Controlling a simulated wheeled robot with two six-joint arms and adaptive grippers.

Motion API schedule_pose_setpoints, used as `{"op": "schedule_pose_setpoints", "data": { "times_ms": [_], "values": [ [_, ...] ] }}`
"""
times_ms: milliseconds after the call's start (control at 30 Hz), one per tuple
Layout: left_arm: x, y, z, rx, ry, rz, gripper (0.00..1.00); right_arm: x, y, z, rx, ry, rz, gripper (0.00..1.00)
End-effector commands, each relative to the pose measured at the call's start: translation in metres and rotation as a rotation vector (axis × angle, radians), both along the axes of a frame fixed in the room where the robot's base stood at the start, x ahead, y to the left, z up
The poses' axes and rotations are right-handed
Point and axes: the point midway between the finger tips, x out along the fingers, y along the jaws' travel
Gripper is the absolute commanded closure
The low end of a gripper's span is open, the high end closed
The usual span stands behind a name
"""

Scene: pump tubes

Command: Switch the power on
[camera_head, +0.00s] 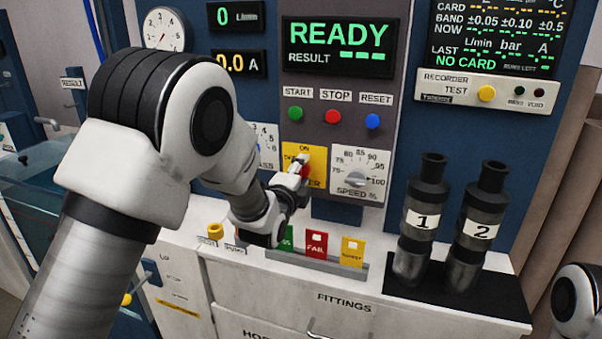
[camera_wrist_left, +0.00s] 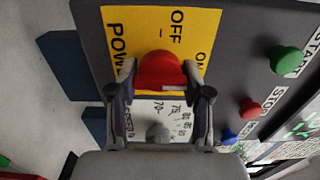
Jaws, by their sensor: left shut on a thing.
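The power switch is a red knob (camera_wrist_left: 160,70) on a yellow plate (camera_wrist_left: 205,25) marked ON, OFF and POWER. In the head view the yellow plate (camera_head: 318,155) is on the panel front, with the knob (camera_head: 305,171) mostly hidden by my gripper. My left gripper (camera_head: 299,171) is shut on the red knob. In the left wrist view its two fingers (camera_wrist_left: 160,92) stand on either side of the knob. A short pale mark shows on the knob's near edge; which position it points to I cannot tell. My right gripper is out of view.
A speed dial (camera_head: 357,180) is right beside the power plate. Green START (camera_head: 295,113), red STOP (camera_head: 333,117) and blue RESET (camera_head: 373,121) buttons sit above. The display (camera_head: 340,47) reads READY. Two numbered tubes (camera_head: 421,220) stand on the right; coloured card slots (camera_head: 316,247) are below.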

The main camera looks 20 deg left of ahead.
Motion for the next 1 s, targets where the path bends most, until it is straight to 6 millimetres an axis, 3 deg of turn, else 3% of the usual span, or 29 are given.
{"op": "schedule_pose_setpoints", "data": {
  "times_ms": [100,133,200,500,633,1000],
  "values": [
    [0.000,0.000,-0.002,0.002,0.004,-0.001,0.86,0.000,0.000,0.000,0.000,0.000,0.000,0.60],
    [0.000,0.000,-0.002,0.002,0.004,-0.001,0.44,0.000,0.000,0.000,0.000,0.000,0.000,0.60],
    [0.000,0.000,-0.002,0.001,0.004,-0.001,0.25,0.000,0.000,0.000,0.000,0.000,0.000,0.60],
    [-0.001,0.000,-0.001,0.000,0.002,-0.001,0.25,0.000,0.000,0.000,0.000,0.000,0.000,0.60],
    [-0.012,0.000,-0.001,0.001,0.004,-0.001,0.25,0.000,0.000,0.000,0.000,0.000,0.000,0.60],
    [-0.100,0.003,-0.001,0.002,0.005,-0.001,0.25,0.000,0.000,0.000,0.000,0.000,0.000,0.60]
  ]
}}
